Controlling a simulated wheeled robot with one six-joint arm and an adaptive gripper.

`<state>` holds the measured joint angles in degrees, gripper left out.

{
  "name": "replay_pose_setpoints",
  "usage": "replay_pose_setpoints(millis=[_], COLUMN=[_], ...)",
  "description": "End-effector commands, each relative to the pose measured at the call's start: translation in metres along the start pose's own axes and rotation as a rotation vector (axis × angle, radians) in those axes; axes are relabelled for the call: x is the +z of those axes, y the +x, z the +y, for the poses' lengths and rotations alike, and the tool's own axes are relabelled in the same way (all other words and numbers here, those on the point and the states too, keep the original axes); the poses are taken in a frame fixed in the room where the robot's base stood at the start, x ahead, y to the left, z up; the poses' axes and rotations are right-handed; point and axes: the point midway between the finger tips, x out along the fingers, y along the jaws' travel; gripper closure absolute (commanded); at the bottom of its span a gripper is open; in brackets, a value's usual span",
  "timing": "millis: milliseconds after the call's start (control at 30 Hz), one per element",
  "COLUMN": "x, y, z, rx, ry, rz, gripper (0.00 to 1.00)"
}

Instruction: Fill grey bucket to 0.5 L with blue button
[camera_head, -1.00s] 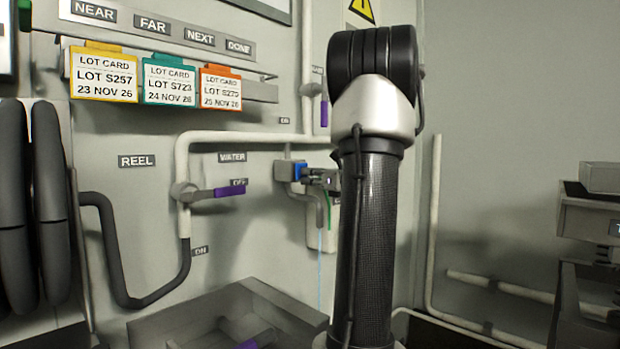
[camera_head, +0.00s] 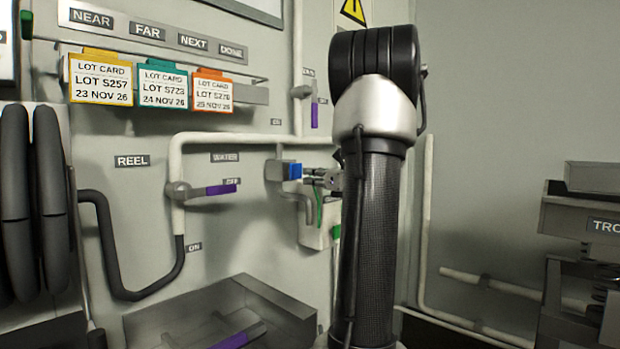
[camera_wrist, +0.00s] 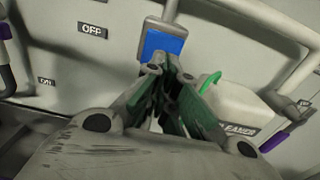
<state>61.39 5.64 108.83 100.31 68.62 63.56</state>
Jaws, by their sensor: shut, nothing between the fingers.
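The blue button (camera_head: 295,171) sits on the front of a grey dispenser box on the wall, and it shows large in the wrist view (camera_wrist: 163,44). My gripper (camera_head: 311,174) is shut and empty, its fingertips just in front of the button. In the wrist view my fingertips (camera_wrist: 168,68) lie just below the button's lower edge; I cannot tell whether they touch it. A curved grey spout (camera_head: 307,208) hangs below the dispenser, with no water stream visible under it. I cannot see the grey bucket.
A white container (camera_wrist: 232,103) with a green handle and a "CLEANER" label is close right of my gripper. A purple-handled water valve (camera_head: 221,190) is left of the button. A grey basin (camera_head: 270,300) lies below. A trolley (camera_head: 575,215) stands at right.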

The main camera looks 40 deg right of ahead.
Motion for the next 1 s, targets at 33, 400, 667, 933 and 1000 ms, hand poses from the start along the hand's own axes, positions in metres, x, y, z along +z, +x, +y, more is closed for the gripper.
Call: replay_pose_setpoints(millis=[33,400,667,933,1000], x=[0.0,0.0,-0.001,0.0,0.0], y=[-0.005,-0.056,-0.088,-0.093,-0.093], z=[0.0,-0.001,0.0,0.0,0.0], rx=[-0.001,-0.003,-0.002,0.001,0.001], ry=[0.001,-0.001,0.0,0.001,0.001], rz=[0.0,0.0,0.001,0.001,0.001], gripper=[1.0,1.0,1.0,1.0,1.0])
